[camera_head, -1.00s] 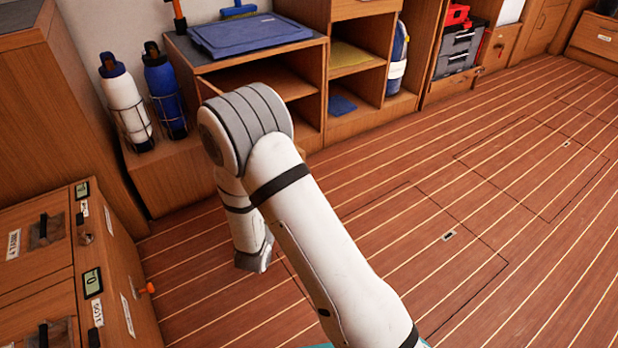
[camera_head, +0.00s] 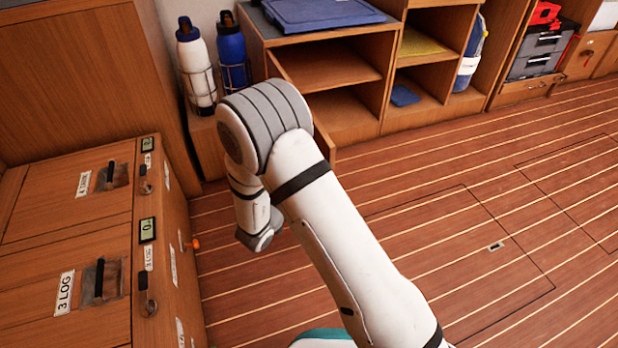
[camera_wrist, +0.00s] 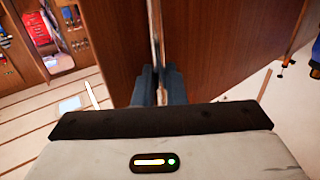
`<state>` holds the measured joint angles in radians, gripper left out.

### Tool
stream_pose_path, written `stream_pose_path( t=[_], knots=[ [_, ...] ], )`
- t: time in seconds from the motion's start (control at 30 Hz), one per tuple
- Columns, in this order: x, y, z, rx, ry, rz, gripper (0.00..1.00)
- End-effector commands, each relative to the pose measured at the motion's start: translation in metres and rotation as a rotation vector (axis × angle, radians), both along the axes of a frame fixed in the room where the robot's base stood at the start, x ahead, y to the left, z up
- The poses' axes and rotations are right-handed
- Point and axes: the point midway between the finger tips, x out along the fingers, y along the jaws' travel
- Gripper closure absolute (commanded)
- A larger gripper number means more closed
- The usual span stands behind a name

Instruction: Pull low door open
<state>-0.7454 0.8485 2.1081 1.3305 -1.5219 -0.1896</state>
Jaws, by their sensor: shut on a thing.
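The low door (camera_head: 325,142) belongs to the low wooden shelf unit. In the head view it stands swung out from the open compartment, seen nearly edge-on and mostly hidden behind my arm. In the wrist view, a brown door panel with a pale vertical edge (camera_wrist: 156,25) runs down between my fingers. My gripper (camera_wrist: 158,80) is shut on this edge, one dark blue finger on each side. In the head view my gripper is hidden by my own arm.
A drawer cabinet (camera_head: 65,225) with labels and an orange knob (camera_head: 192,243) stands at left. A white bottle (camera_head: 195,70) and a blue bottle (camera_head: 232,55) sit in racks behind. A blue lid (camera_head: 320,12) lies on the shelf top. The plank floor (camera_head: 430,230) is clear at right.

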Motion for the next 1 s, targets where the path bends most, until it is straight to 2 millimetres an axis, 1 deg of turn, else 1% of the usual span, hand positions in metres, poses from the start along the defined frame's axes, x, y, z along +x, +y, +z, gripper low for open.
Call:
stream_pose_path(
  t=[0.03, 0.27, 0.47, 0.57, 0.67, 0.9, 1.0],
  knots=[
    [0.006, 0.007, 0.005, 0.008, -0.015, 0.017, 0.87],
    [0.005, 0.005, 0.004, 0.007, -0.012, 0.014, 0.68],
    [0.004, 0.004, 0.003, 0.006, -0.010, 0.012, 0.68],
    [0.001, 0.006, 0.004, 0.005, -0.009, 0.012, 0.68],
    [-0.010, 0.014, 0.005, 0.005, -0.008, 0.015, 0.68],
    [-0.044, 0.036, 0.006, 0.004, -0.008, 0.016, 0.68],
    [-0.054, 0.042, 0.005, 0.006, -0.010, 0.014, 0.68]
  ],
)
